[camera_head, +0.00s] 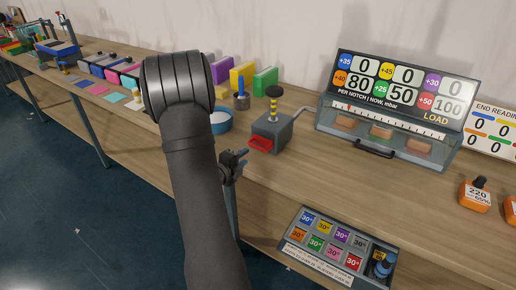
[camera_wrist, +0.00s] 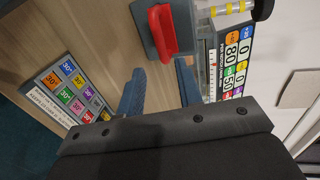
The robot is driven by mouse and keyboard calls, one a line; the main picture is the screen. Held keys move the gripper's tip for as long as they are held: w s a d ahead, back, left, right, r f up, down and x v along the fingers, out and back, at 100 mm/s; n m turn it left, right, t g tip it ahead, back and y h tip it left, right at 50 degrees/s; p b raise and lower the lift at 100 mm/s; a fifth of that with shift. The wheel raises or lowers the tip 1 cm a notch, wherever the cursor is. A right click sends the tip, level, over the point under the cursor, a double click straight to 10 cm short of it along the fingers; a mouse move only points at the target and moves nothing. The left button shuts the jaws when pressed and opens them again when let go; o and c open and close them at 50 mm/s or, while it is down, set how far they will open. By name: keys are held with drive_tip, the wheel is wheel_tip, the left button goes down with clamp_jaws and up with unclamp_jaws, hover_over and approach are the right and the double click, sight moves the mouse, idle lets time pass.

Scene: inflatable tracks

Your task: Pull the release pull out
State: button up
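The release pull is a red handle (camera_head: 260,144) on the front of a grey box (camera_head: 273,128), which has a yellow-and-black striped post on top. In the wrist view the red pull (camera_wrist: 163,30) is at the top centre, just beyond the fingertips. My gripper (camera_head: 241,158) is left of and slightly in front of the pull in the head view. In the wrist view my gripper (camera_wrist: 160,68) has its two blue-grey fingers apart, with bare bench between them. It is open and empty, and does not appear to touch the pull.
A display case (camera_head: 395,105) with a dark handle stands right of the box, joined by a grey tube. A blue-rimmed bowl (camera_head: 220,122) sits behind my arm. A tray of colored tiles (camera_head: 338,246) lies at the bench's front edge. Bench between box and tray is clear.

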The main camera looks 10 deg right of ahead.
sight(257, 148)
drive_tip(key=x, duration=1)
drive_tip(key=shift+w+d, duration=0.15)
clamp_jaws()
